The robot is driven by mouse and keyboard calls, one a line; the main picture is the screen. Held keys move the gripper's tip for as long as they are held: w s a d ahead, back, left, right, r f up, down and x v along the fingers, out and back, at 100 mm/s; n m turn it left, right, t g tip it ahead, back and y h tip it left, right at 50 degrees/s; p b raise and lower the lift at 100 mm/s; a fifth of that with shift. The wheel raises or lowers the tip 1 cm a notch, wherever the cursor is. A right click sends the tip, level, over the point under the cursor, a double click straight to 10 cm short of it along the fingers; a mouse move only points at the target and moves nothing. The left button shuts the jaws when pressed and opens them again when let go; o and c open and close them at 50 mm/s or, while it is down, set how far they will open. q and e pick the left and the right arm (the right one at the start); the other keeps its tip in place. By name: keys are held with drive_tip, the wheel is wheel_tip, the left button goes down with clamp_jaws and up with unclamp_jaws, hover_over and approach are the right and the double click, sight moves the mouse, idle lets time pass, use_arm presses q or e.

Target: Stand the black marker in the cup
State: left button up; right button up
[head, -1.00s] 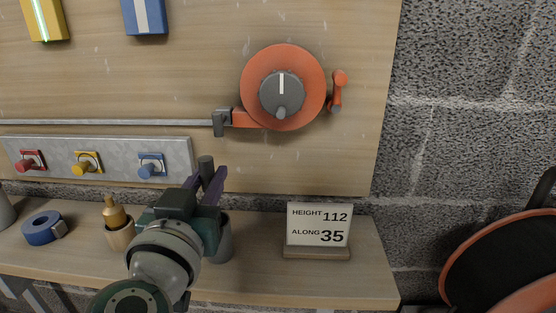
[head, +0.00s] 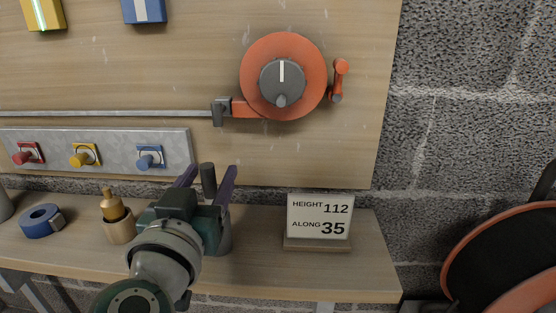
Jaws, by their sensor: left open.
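The black marker (head: 208,180) stands upright, its dark upper end showing between the two purple fingers of my left gripper (head: 208,173). The fingers are spread, with a gap on each side of the marker. The grey cup (head: 226,238) is on the shelf, mostly hidden behind my left gripper. The marker's lower part is hidden by the gripper; it appears to stand in the cup. My right gripper is not in view.
On the shelf (head: 350,275) are a blue tape roll (head: 40,222), a wooden holder (head: 119,230) with a brass-coloured piece, and a sign (head: 319,217). An orange reel (head: 283,75) and a plate of coloured knobs (head: 112,140) are on the board above.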

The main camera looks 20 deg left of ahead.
use_arm(q)
drive_tip(key=p+v, duration=0.2)
drive_tip(key=v, duration=0.8)
drive_tip(key=shift+p, duration=0.3)
